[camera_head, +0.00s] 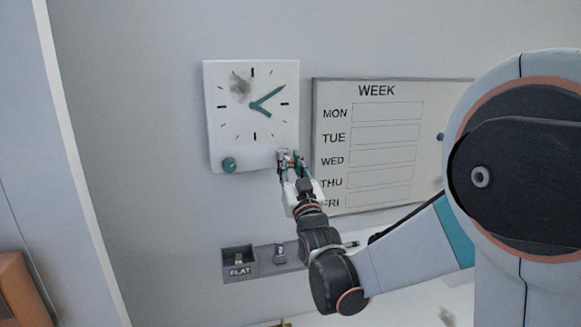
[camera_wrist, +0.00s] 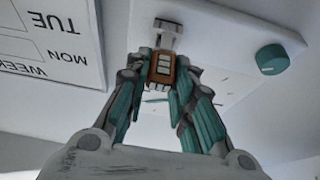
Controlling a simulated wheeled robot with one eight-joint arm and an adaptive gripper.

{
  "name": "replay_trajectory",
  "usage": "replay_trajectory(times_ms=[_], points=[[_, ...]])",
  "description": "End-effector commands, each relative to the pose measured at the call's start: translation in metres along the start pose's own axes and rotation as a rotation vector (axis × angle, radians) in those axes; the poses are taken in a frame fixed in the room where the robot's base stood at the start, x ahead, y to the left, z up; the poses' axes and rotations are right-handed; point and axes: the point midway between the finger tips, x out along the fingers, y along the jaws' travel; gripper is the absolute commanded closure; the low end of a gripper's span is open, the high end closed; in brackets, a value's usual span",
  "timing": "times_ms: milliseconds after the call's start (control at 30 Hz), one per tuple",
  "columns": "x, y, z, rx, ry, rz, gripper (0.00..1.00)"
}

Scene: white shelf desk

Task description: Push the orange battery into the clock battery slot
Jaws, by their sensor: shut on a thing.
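The white clock (camera_head: 228,110) hangs on the wall with teal hands and a teal knob at its lower left. My gripper (camera_head: 291,158) is at the clock's lower right corner. In the wrist view my gripper (camera_wrist: 162,80) is shut on the orange battery (camera_wrist: 162,68), with its teal fingers on either side. In the head view the fingers mostly hide the battery and slot.
A whiteboard (camera_head: 335,120) with weekday rows hangs close right of the clock. Below, a grey wall shelf (camera_head: 262,265) has a bin marked FLAT (camera_head: 239,271) holding a green item, and a small purple item (camera_head: 279,250) stands on it. Wall left of the clock is clear.

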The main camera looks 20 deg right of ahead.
Motion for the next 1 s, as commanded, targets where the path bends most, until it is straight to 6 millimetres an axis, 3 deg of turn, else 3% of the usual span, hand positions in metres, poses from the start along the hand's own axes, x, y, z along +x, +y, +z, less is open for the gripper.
replay_trajectory(times_ms=[833,867,933,1000], points=[[0.018,0.0,0.007,0.0,0.0,0.0,1.0],[0.017,0.0,0.007,0.0,0.0,0.0,0.71],[0.017,0.0,0.007,0.0,0.0,0.0,0.55],[0.017,0.0,0.007,0.0,0.0,0.0,0.54]])
